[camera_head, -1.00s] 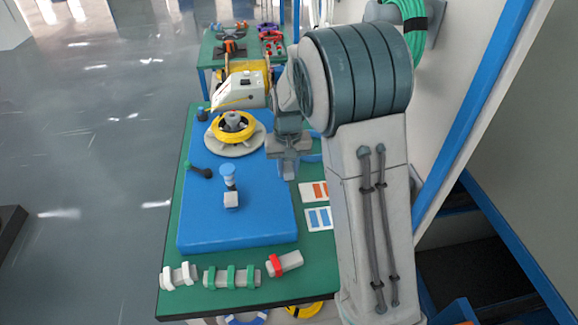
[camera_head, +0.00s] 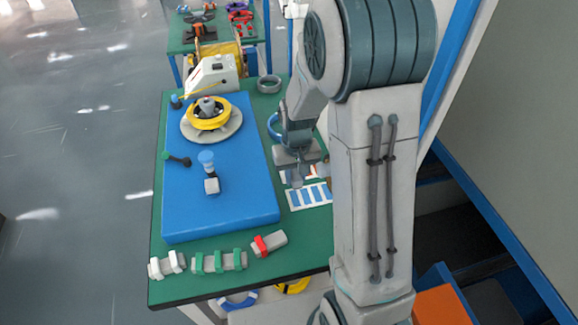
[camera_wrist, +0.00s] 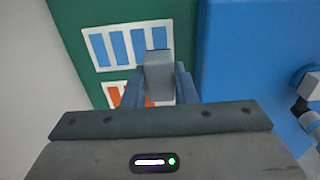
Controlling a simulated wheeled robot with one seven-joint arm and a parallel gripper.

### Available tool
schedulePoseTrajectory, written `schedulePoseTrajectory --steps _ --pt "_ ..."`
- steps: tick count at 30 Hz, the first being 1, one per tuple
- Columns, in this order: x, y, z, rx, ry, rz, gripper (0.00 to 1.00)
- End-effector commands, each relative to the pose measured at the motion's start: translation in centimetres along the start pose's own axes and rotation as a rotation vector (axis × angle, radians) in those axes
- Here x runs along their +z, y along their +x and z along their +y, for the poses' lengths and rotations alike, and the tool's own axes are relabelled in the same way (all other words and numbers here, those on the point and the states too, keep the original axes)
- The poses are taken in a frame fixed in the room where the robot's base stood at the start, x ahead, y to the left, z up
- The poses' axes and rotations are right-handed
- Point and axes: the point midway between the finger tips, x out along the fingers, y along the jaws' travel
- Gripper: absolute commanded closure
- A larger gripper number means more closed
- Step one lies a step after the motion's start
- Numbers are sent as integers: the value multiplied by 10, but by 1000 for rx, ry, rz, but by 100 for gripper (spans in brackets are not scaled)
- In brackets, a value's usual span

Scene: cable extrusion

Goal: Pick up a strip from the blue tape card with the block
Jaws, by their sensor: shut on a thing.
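My gripper (camera_wrist: 160,88) is shut on a grey block (camera_wrist: 158,72), held pointing down between the fingers. The blue tape card (camera_wrist: 103,58), white with several blue strips, lies flat on the green table, beside the block in the wrist view. In the head view the blue tape card (camera_head: 292,203) lies just in front of my gripper (camera_head: 297,180). The orange-strip card (camera_wrist: 112,91) is partly hidden under the gripper. I cannot tell the block's exact height; no strip shows on it.
White, green and red clip blocks line the table's front edge (camera_head: 220,299). A grey ring (camera_head: 269,84) sits at the back.

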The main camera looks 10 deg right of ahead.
Motion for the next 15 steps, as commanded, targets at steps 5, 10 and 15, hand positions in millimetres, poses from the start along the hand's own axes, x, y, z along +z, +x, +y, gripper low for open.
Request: schedulePoseTrajectory --steps 5,10,15 --pt "0 17 0 0 0 -2 95" --pt "0 36 0 0 1 -2 95" --pt "0 55 0 0 1 -2 95"
